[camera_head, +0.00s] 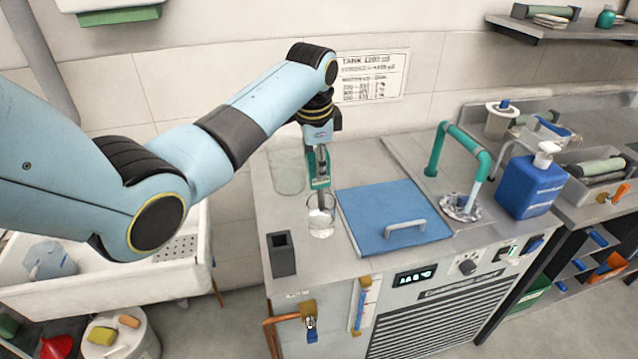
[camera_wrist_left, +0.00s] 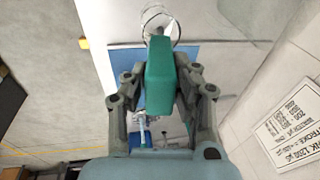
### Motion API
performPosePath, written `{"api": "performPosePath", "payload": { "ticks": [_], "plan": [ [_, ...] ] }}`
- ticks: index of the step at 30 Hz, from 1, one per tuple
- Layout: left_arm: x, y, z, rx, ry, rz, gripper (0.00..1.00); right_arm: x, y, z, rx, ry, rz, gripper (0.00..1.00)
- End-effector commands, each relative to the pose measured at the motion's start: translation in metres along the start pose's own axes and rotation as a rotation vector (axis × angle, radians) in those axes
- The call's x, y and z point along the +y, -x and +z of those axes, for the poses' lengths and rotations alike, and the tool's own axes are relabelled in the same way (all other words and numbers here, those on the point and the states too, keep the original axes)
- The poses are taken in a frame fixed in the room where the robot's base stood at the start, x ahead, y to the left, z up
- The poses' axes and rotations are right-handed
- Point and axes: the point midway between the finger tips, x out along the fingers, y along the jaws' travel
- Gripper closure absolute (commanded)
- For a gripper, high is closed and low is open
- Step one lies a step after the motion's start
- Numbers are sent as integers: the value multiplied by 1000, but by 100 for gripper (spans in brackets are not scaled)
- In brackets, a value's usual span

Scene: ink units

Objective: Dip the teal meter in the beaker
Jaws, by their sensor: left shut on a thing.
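The teal meter (camera_head: 319,180) hangs upright from my left gripper (camera_head: 318,160), its grey lower end pointing down at the mouth of the clear glass beaker (camera_head: 321,222). The beaker stands on the steel worktop beside the blue lid. I cannot tell how far the meter's tip reaches into it. In the left wrist view the teal meter (camera_wrist_left: 160,75) sits between the two fingers of my left gripper, which is shut on it. The beaker's round rim (camera_wrist_left: 158,14) shows just beyond the meter. My right gripper is out of view.
A blue lid (camera_head: 365,225) with a handle lies right of the beaker. A grey open-topped holder (camera_head: 283,258) stands front left. A larger glass jar (camera_head: 285,175) is behind left. A teal tap (camera_head: 470,145) and blue bottle (camera_head: 530,190) stand to the right.

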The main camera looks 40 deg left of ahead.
Motion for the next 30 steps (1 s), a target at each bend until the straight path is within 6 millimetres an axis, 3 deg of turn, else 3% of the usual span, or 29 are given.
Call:
{"api": "performPosePath", "payload": {
  "ticks": [19, 30],
  "plan": [
    [-12, 67, -6, 1, 0, -1, 100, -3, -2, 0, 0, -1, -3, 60],
    [-13, 75, -7, -1, 0, 1, 100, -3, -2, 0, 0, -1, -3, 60]
  ]
}}
